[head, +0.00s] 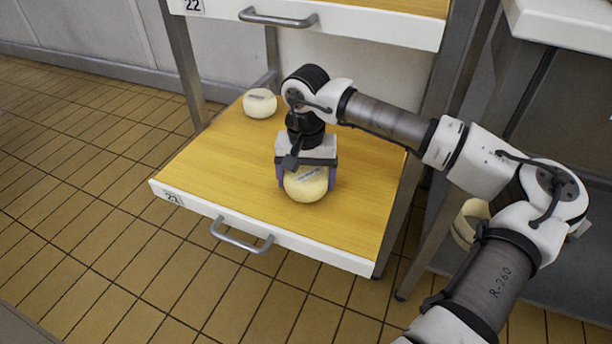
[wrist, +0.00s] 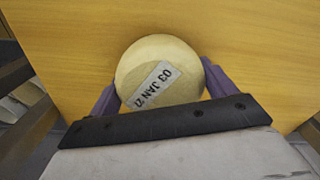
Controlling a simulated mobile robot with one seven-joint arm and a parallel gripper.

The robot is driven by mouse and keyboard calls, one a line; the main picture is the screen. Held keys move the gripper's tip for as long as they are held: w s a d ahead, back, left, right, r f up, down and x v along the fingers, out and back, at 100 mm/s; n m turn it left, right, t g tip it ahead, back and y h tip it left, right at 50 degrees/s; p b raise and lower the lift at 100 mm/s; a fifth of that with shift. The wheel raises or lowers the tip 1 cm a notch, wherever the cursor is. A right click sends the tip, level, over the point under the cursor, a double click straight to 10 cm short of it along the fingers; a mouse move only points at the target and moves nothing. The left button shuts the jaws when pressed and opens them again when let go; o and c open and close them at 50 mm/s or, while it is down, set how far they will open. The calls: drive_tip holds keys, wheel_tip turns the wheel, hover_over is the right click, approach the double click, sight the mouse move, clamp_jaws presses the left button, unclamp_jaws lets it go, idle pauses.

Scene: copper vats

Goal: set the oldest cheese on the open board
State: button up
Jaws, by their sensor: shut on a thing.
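A round pale yellow cheese (head: 307,186) is between the purple fingers of my gripper (head: 306,178), over the front right part of a pulled-out wooden board (head: 225,180). My gripper points down and is shut on it. In the wrist view the cheese (wrist: 165,75) carries a label reading "03 JAN 2?", its last part cut off or unclear. I cannot tell whether the cheese touches the board. A second, paler cheese (head: 260,103) sits at the board's back left, with a label too small to read.
The board has a white front with a handle (head: 242,236) and a tag. A drawer-like shelf marked 22 (head: 310,20) hangs above it at the back. Metal posts stand at both sides. Another pale round thing (head: 470,222) shows behind my arm at right. The board's left and middle are clear.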

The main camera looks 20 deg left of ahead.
drive_tip(key=o, duration=1.1)
drive_tip(key=shift+o, duration=0.2)
drive_tip(key=shift+r+p, duration=2.45)
drive_tip(key=shift+r, duration=1.1)
